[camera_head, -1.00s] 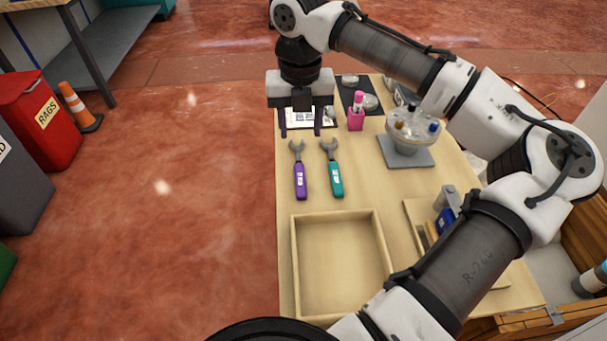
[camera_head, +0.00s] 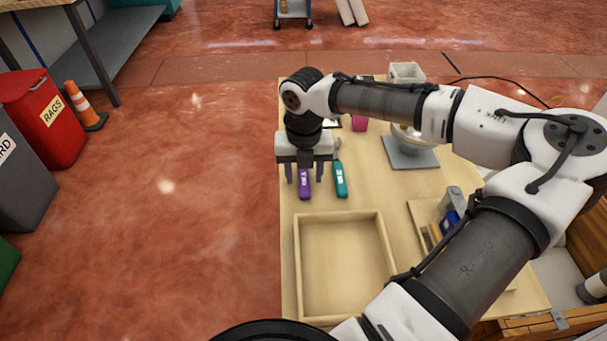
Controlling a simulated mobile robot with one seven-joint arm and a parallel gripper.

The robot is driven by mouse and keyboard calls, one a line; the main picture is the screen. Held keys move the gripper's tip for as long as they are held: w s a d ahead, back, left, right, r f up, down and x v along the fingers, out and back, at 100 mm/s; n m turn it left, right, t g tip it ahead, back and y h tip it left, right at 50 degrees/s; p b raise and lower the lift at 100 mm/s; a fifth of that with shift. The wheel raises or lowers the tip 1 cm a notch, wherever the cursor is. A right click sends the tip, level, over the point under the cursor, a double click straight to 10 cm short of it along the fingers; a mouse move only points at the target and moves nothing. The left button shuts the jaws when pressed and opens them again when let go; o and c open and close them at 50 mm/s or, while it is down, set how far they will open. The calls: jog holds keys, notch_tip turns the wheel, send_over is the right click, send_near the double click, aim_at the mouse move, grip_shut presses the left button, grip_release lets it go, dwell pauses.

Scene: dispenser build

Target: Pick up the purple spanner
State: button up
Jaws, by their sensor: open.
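The purple spanner (camera_head: 304,187) lies on the light wooden table near its left edge. Only its handle with a white label shows; its head is hidden behind my gripper. My gripper (camera_head: 304,179) is open and empty, pointing down over the spanner, with one finger on each side of it in the picture. I cannot tell how high the fingertips are above the table.
An empty wooden tray (camera_head: 297,265) stands in front of the spanners. A grey plate (camera_head: 412,156) with a round device, a pink holder (camera_head: 360,124) and a pale bin (camera_head: 407,72) are farther back. My arm spans the right side of the table.

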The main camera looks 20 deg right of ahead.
jog(key=shift+f, duration=0.1)
grip_shut()
dwell(0.7)
notch_tip(320, 180, up, 20)
jog(key=p, duration=0.1)
dwell(0.4)
jog(key=c, duration=0.8)
grip_release()
grip_shut()
